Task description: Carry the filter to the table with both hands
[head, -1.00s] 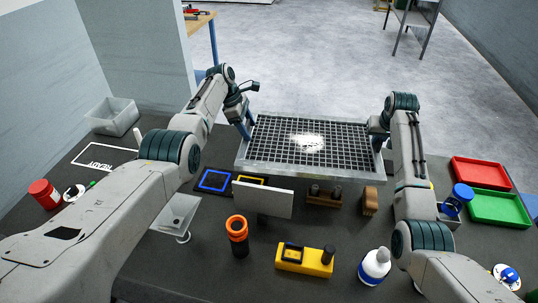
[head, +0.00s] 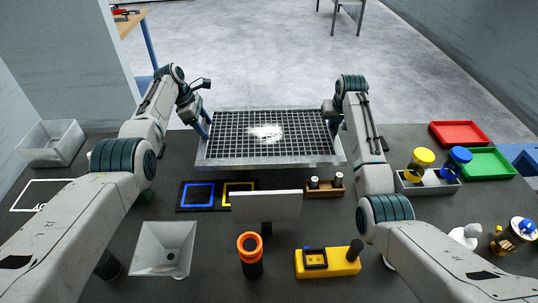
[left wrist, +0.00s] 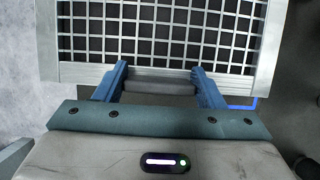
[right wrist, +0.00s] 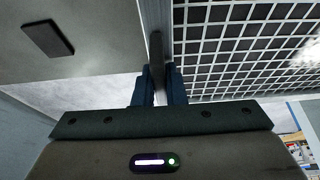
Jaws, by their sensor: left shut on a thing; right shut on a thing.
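The filter (head: 270,161) is a wide metal frame with a dark grid and a white patch of fluff in its middle. It is held roughly level at the far edge of the dark bench. My left gripper (head: 206,124) is at its left side; in the left wrist view (left wrist: 160,82) its blue fingers are shut on a dark handle on the frame. My right gripper (head: 331,115) is at its right side; in the right wrist view (right wrist: 160,80) its fingers are closed on a handle on the frame. A wooden-topped table (head: 126,23) with blue legs stands at the back left.
The dark bench (head: 210,270) holds a grey plate on a stand (head: 266,205), an orange-topped cylinder (head: 250,255), a yellow block (head: 328,263), a clear bin (head: 52,143), red (head: 459,133) and green (head: 490,162) trays. Grey floor (head: 260,55) beyond is open. A wall (head: 70,60) stands left.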

